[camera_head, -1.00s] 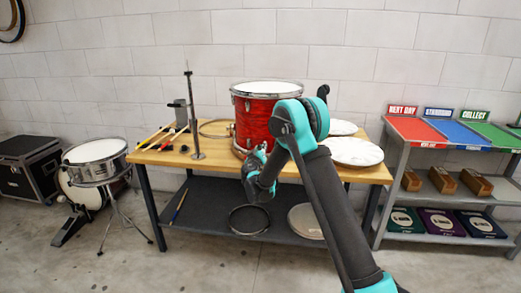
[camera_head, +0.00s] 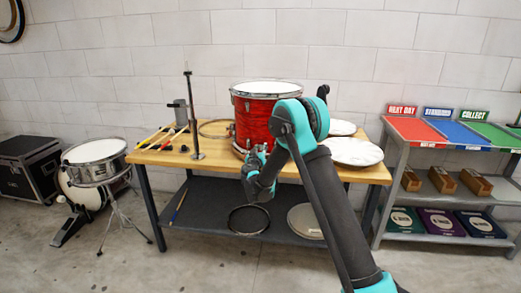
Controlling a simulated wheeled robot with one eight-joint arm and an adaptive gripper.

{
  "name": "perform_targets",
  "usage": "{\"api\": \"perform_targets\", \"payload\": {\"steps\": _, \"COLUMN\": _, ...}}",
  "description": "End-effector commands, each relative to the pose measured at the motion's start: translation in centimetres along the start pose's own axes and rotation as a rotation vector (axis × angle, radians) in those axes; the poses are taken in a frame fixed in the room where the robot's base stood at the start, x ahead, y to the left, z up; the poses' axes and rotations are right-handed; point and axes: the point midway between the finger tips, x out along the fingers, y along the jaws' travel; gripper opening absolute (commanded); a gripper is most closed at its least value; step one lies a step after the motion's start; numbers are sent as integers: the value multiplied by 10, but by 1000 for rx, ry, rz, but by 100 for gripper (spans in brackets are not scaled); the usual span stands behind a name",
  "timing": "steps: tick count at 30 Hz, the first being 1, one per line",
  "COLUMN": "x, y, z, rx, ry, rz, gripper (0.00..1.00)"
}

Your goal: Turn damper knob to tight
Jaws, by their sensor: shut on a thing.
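A red drum (camera_head: 252,117) with a white head and metal rims stands upright on the wooden workbench (camera_head: 221,160). My gripper (camera_head: 258,149) is at the front lower side of the drum, small in view and partly covered by my own arm. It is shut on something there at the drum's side. The damper knob cannot be made out; it is hidden or too small to tell, so its setting does not show.
A snare drum (camera_head: 95,160) stands left of the bench. A shelf rack (camera_head: 436,183) stands at the right.

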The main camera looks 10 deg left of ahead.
Motion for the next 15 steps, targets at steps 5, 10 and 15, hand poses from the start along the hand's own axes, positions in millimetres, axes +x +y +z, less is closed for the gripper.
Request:
{"api": "perform_targets", "payload": {"steps": 5, "x": -1, "y": -1, "z": 1, "rx": 1, "ry": -1, "rz": -2, "gripper": 38}}
{"api": "perform_targets", "payload": {"steps": 10, "x": 0, "y": -1, "z": 0, "rx": 0, "ry": 0, "rz": -1, "gripper": 48}}
{"api": "perform_targets", "payload": {"steps": 15, "x": 0, "y": 0, "z": 0, "rx": 0, "ry": 0, "rz": -1, "gripper": 48}}
